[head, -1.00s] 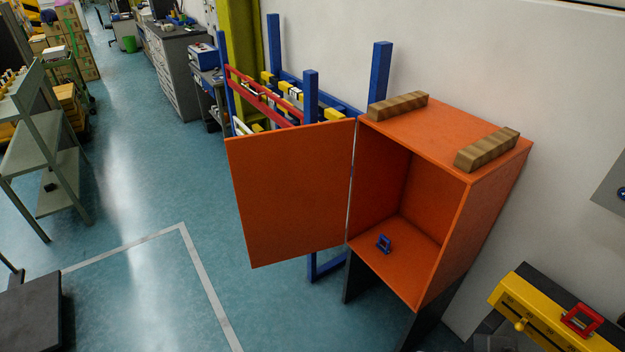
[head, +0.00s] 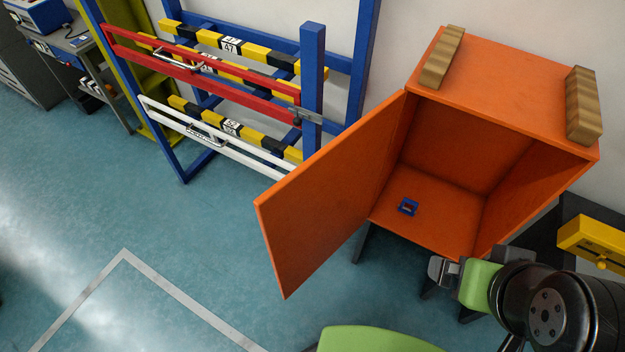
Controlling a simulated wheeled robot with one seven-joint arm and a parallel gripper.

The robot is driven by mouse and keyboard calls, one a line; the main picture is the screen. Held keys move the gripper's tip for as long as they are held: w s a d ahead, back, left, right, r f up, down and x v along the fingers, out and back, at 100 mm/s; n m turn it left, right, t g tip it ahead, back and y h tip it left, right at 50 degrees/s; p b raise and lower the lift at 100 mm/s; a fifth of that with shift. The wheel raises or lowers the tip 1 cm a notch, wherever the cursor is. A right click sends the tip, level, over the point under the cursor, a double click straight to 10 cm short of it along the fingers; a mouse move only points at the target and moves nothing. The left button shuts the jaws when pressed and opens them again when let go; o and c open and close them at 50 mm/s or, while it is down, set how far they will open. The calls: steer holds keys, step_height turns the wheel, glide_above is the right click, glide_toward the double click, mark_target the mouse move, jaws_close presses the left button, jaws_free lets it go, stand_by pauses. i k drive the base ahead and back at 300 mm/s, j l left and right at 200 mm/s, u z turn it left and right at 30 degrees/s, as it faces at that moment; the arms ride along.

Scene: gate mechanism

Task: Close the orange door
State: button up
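The orange door (head: 335,190) hangs wide open on the left side of the orange cabinet (head: 510,110). It swings out toward the front left, and its inner face cannot be told apart clearly. The cabinet's interior is exposed, with a small blue handle-like piece (head: 408,206) on its floor. My arm comes in at the lower right. What looks like my gripper (head: 444,271) is a small grey part beyond a green link, in front of the cabinet's lower front edge in the picture. It appears apart from the door, and its fingers cannot be made out.
Two wooden blocks (head: 442,58) lie on the cabinet top. A blue frame (head: 312,85) with red and white bars stands behind the door on the left. A yellow box (head: 594,240) is at the right. The floor (head: 220,235) left of the door is clear.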

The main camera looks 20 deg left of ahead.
mark_target(306, 216)
steer(key=j+z, duration=0.25)
steer(key=j, duration=0.3)
steer(key=j+z, duration=0.2)
steer(key=j, duration=0.35)
steer(key=j+z, duration=0.25)
steer(key=j, duration=0.35)
steer(key=k+j+z, duration=0.25)
steer(key=j, duration=0.8)
steer(key=i+j+u, duration=0.15)
steer(key=j, duration=0.95)
steer(key=u, duration=0.05)
